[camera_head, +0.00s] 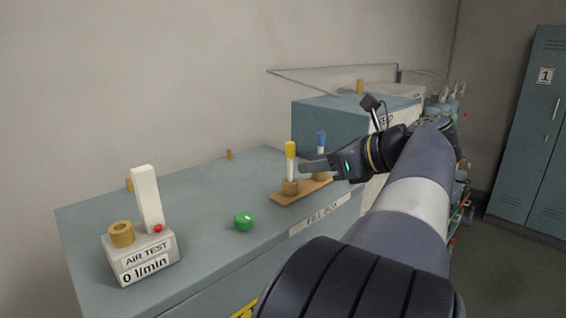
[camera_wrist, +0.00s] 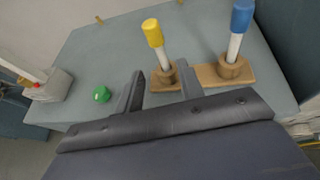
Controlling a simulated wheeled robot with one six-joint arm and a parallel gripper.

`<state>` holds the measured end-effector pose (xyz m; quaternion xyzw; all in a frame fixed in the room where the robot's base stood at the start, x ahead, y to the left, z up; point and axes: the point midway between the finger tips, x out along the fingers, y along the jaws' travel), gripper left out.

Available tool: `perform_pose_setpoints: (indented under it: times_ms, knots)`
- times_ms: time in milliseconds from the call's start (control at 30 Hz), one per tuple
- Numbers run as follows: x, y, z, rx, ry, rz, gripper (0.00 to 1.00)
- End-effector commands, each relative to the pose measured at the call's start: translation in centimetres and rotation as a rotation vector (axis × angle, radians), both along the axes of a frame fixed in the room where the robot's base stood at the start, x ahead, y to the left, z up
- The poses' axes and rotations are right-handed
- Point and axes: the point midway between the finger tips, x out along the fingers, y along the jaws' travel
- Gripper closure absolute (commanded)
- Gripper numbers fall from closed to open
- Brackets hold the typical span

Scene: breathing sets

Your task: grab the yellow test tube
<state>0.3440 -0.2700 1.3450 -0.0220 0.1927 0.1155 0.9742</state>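The yellow test tube (camera_head: 290,160) has a white body and a yellow top. It stands upright in a round holder on a small wooden rack (camera_head: 283,199) on the fill box. In the wrist view the yellow test tube (camera_wrist: 154,36) shows ahead of the fingers, its lower part and holder lying between them in the picture. My gripper (camera_wrist: 160,85) is open and empty; in the head view it (camera_head: 302,166) is just right of the yellow tube. I cannot tell whether a finger touches it. A blue-topped tube (camera_wrist: 237,30) stands in the rack's other holder, to the right.
A green round knob (camera_head: 244,221) sits on the fill box top (camera_head: 200,200), left of the rack. The air test device (camera_head: 140,255) stands at the left end. A taller teal box (camera_head: 330,116) is behind at right. The top behind the rack is mostly clear.

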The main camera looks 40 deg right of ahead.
Motion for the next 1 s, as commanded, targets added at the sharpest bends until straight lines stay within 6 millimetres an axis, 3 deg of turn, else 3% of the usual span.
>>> perform_pose_setpoints:
  times_ms: [333,600,933,1000]
  knots:
    - [2.7,0.6,-1.0,-0.001,0.002,0.002,0.64]
    - [6.0,1.3,-2.2,0.000,0.003,0.004,0.64]
    - [6.7,1.4,-2.6,-0.001,0.002,0.000,0.64]
    - [6.7,1.4,-2.6,-0.002,0.002,0.001,0.68]
